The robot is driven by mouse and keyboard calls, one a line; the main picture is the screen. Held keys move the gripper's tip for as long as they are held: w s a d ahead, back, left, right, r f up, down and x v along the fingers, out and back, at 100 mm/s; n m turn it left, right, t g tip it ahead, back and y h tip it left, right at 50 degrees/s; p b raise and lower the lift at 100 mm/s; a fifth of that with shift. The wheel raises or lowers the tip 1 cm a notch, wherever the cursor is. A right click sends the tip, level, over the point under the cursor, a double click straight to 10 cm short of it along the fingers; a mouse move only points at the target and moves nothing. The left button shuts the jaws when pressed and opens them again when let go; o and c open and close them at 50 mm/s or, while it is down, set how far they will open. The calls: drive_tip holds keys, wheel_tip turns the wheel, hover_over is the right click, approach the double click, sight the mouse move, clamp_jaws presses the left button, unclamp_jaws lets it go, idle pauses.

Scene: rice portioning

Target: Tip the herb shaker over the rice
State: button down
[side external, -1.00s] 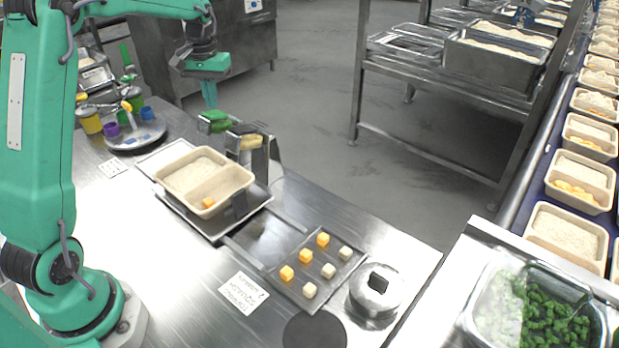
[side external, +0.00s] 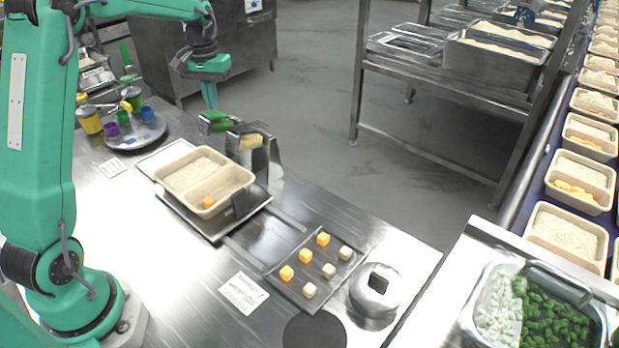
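The rice tray (side external: 243,176) is a beige two-compartment tray at centre left. Rice fills its rear compartment, and an orange cube sits in the front one. My gripper (side external: 209,98) points down behind the tray, just above a green-topped item (side external: 214,122). I cannot tell whether they touch, or whether the fingers are open or shut. A yellow-topped item (side external: 250,142) sits beside it at a steel holder (side external: 262,160). I cannot tell for sure which thing is the herb shaker. My gripper is not over the rice.
A dark plate (side external: 313,268) carries orange and pale cubes. A round steel pot (side external: 376,293) stands to its right. Coloured cups and a yellow jar (side external: 89,121) stand at the back left. A tub of green pieces (side external: 590,300) is at lower right.

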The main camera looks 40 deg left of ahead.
sight(208, 113)
drive_tip(key=shift+f, duration=0.55)
drive_tip(key=shift+s+f, duration=0.3)
drive_tip(key=shift+f, duration=0.45)
drive_tip(key=shift+s+f, duration=0.25)
drive_tip(key=shift+f, duration=0.5)
drive_tip(key=shift+s+f, duration=0.3)
drive_tip(key=shift+f, duration=0.45)
drive_tip(key=shift+r, duration=0.2)
idle(0.3)
drive_tip(key=shift+w+r, duration=0.3)
drive_tip(key=shift+r, duration=0.65)
drive_tip(key=shift+w+r, duration=0.25)
drive_tip(key=shift+r, duration=0.65)
drive_tip(key=shift+w+r, duration=0.3)
drive_tip(key=shift+r, duration=0.65)
wheel_tip(208, 113, up, 7)
drive_tip(key=shift+f, duration=0.2)
drive_tip(key=shift+f, duration=0.15)
